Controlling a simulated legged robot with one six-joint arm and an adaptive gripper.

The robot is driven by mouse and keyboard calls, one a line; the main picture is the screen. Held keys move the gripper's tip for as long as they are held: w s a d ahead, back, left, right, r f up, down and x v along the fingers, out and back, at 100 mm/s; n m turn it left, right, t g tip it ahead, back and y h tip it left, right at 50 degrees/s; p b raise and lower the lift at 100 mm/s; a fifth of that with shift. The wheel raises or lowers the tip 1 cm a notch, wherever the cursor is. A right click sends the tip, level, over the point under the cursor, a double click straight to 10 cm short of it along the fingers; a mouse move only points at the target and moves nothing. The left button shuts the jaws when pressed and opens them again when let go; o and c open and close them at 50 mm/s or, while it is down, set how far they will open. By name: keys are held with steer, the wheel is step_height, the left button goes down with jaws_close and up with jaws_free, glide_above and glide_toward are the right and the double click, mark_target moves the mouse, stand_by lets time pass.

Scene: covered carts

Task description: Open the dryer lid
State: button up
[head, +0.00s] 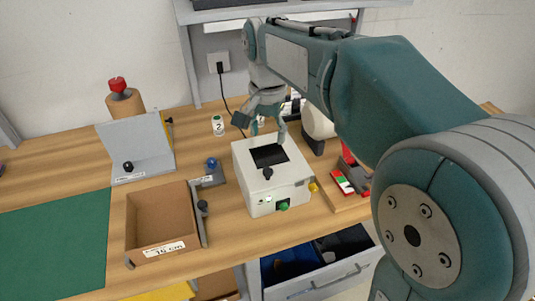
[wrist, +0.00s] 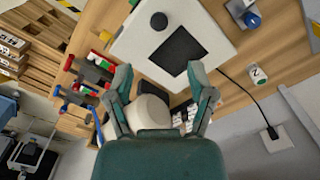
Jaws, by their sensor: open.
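The dryer looks to be the white box (head: 262,196) on the wooden table, with a green knob (head: 283,206) on its front. Its lid is down flat, with a dark window (head: 270,155) and a black knob (head: 267,173) near the front edge. In the wrist view the lid (wrist: 215,35) shows at the top, with the knob (wrist: 159,21) and window (wrist: 182,65). My gripper (head: 264,129) is open and empty, above and behind the box's back edge. In the wrist view its fingers (wrist: 161,75) are spread, apart from the knob.
A cardboard box (head: 163,246) and a grey angled panel (head: 138,147) stand left of the dryer. A white bottle (head: 218,125) marked 2 is behind it. An open drawer (head: 318,284) lies below the front edge.

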mark_target(268, 170)
step_height(268, 170, down, 11)
steer(key=shift+r, duration=0.1)
stand_by(0.4)
jaws_close()
